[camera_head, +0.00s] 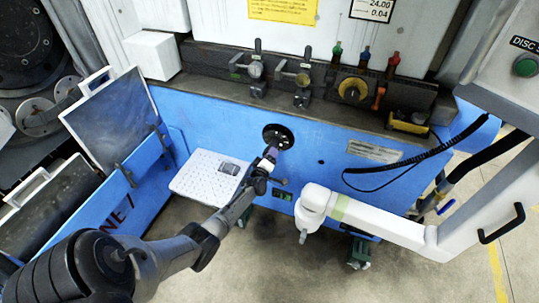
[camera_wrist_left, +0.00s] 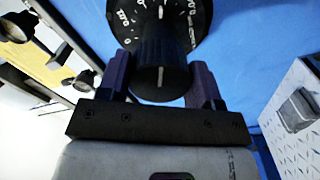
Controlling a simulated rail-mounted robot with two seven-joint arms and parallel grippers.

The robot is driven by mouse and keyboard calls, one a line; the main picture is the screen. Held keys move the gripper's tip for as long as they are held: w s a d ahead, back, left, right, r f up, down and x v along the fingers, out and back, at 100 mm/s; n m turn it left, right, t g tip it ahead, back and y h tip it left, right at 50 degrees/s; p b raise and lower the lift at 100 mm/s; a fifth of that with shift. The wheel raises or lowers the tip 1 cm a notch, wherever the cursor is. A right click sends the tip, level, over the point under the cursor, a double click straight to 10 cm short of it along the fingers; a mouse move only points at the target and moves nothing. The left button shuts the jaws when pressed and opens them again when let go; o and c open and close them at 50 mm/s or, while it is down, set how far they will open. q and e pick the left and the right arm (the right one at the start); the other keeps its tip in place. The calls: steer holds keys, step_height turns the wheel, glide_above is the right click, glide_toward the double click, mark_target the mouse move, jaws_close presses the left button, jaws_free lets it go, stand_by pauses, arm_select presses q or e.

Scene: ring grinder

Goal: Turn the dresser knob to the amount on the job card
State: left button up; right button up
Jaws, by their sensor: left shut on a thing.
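The dresser dial (camera_head: 278,136) is a round black disc on the blue machine front. In the left wrist view, the dial (camera_wrist_left: 197,22) carries white marks and numbers, partly cut off by the top edge. Its black ribbed knob (camera_wrist_left: 161,68) has a white line. My left gripper (camera_head: 270,155) reaches it from the lower left; in the wrist view, its two fingers (camera_wrist_left: 161,80) are on either side of the knob, shut on it. A white job card (camera_head: 373,9) at the top shows 24.00 and 0.04. My right gripper is not in view.
A white jointed arm (camera_head: 375,222) is at the right. A black coiled cable (camera_head: 440,152) hangs at right.

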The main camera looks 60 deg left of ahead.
arm_select(q)
steer(key=m+p, duration=0.1)
steer(key=m, duration=0.3)
steer(key=shift+m, duration=0.3)
steer(key=shift+m+p, duration=0.5)
steer(key=shift+m, duration=1.9)
steer(key=o, duration=0.9)
steer(key=shift+o, duration=0.2)
steer(key=shift+s, duration=0.1)
